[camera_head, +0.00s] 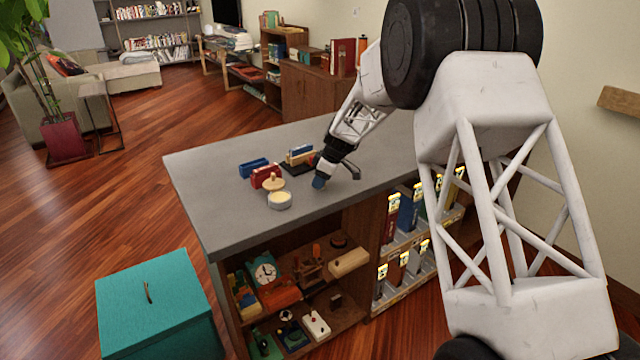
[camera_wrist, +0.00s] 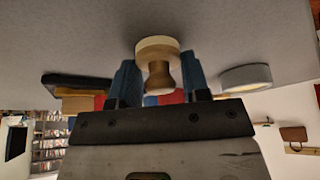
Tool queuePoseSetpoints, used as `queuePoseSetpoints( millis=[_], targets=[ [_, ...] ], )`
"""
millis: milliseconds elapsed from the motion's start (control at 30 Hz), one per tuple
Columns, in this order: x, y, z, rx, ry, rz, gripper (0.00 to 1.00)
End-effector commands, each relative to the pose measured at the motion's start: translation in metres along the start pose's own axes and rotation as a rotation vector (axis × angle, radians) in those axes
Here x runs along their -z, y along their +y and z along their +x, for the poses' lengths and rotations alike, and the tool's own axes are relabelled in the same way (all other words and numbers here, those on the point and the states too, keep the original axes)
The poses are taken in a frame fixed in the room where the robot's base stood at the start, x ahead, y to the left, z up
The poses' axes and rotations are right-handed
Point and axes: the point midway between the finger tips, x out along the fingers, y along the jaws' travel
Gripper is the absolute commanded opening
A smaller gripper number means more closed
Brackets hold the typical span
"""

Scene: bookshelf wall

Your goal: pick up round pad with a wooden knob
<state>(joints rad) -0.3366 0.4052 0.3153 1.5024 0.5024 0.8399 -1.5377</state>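The round pad with a wooden knob (camera_head: 273,183) stands on the grey counter, partly behind a white round dish in the head view. In the wrist view the pad (camera_wrist: 157,46) is pale and round, with its turned wooden knob towards me. My gripper (camera_head: 320,183) is low over the counter, to the right of the pad in the head view. In the wrist view its two blue fingers (camera_wrist: 159,66) are apart, one on each side of the knob in the picture. A gap shows between the fingers and the knob, and the pad looks to be ahead of the fingertips.
The white round dish (camera_head: 279,201) stands close to the pad; it also shows in the wrist view (camera_wrist: 246,78). Red (camera_head: 265,176) and blue (camera_head: 253,168) blocks and a dark-based object (camera_head: 299,158) stand behind. The counter's front left (camera_head: 225,215) is clear.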

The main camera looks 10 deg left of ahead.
Motion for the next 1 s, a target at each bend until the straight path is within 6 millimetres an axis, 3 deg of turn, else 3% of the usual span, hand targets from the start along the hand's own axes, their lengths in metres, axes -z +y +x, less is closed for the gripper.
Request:
queuePoseSetpoints(
  millis=[33, 133, 567, 867, 1000],
  targets=[
    [0.0, 0.0, 0.0, 0.0, 0.0, 0.0, 0.34],
    [0.0, 0.0, 0.0, 0.0, 0.0, 0.0, 0.2],
    [0.002, 0.0, -0.005, -0.001, 0.0, 0.0, 0.19],
    [0.014, 0.001, -0.034, -0.002, 0.001, -0.001, 0.19],
    [0.009, -0.014, -0.037, 0.0, 0.0, 0.0, 0.19]
  ],
)
